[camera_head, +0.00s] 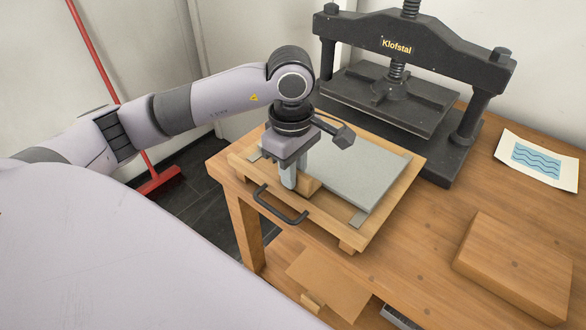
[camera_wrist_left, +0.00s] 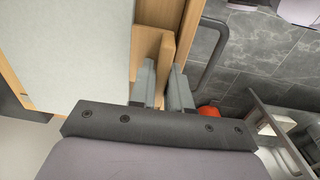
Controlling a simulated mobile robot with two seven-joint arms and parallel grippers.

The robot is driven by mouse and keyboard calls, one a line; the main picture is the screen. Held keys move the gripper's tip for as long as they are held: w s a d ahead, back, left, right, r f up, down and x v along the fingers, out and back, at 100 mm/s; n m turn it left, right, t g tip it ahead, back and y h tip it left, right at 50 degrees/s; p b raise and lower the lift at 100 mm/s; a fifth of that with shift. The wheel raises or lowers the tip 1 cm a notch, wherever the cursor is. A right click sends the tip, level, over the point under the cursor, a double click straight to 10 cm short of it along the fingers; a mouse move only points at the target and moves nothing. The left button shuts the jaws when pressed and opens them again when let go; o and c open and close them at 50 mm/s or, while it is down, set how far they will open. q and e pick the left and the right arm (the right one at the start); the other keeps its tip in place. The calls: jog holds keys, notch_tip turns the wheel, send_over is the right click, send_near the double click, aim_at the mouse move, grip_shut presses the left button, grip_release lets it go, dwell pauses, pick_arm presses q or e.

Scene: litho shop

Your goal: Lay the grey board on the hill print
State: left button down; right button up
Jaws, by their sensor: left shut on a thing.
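The grey board (camera_head: 355,170) lies flat over a wooden tray-like bed (camera_head: 385,222) on the bench. It also fills the upper left of the left wrist view (camera_wrist_left: 70,45). A wooden grip block (camera_head: 310,185) is at the board's near edge. My left gripper (camera_head: 289,184) points down there and is shut on this block, which shows between its fingers in the left wrist view (camera_wrist_left: 168,50). I cannot see the hill print; whatever lies under the board is hidden. My right gripper is in neither view.
A black press (camera_head: 415,45) marked Klofstal stands behind the bed. A blue wave print (camera_head: 538,160) and a wooden block (camera_head: 515,265) lie at the right. A dark handle (camera_head: 278,205) sticks out at the bed's front. The bench (camera_head: 410,275) is clear between bed and block.

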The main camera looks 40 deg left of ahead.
pick_arm(q)
jog(key=c, duration=1)
grip_release()
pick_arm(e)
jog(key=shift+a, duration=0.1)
pick_arm(q)
jog(key=shift+r, duration=0.25)
notch_tip(320, 180, up, 6)
jog(key=shift+f, duration=0.25)
jog(key=shift+s+r, duration=0.1)
jog(key=shift+r, duration=0.55)
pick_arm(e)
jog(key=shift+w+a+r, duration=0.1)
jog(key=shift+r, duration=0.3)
